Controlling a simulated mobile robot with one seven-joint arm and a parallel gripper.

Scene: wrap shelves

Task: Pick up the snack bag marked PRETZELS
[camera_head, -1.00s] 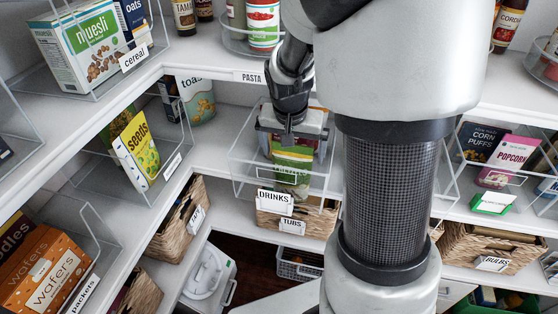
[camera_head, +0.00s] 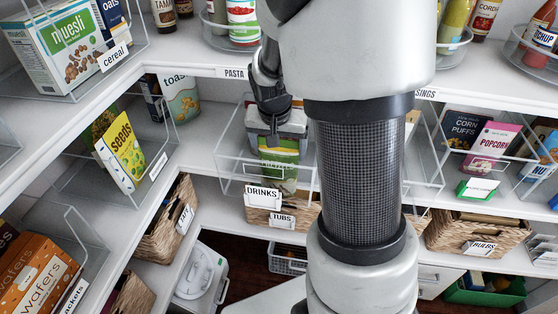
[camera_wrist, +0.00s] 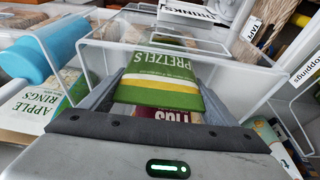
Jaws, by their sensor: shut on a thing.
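The PRETZELS snack bag (camera_wrist: 160,88) is green with a yellow and white band. In the wrist view its lettering is upside down. My gripper (camera_wrist: 161,76) is shut on it, with one finger along each side. In the head view the green bag (camera_head: 281,158) hangs below my gripper (camera_head: 272,128), in or just above the clear bin (camera_head: 228,178) behind the DRINKS label. I cannot tell whether the bag touches the bin. A maroon pack (camera_wrist: 155,111) shows close to the bag in the wrist view, partly hidden by my gripper.
The clear bin's walls surround the bag closely. A shelf edge marked PASTA (camera_head: 234,73) lies above and behind. The popcorn pack (camera_head: 492,145) is far right.

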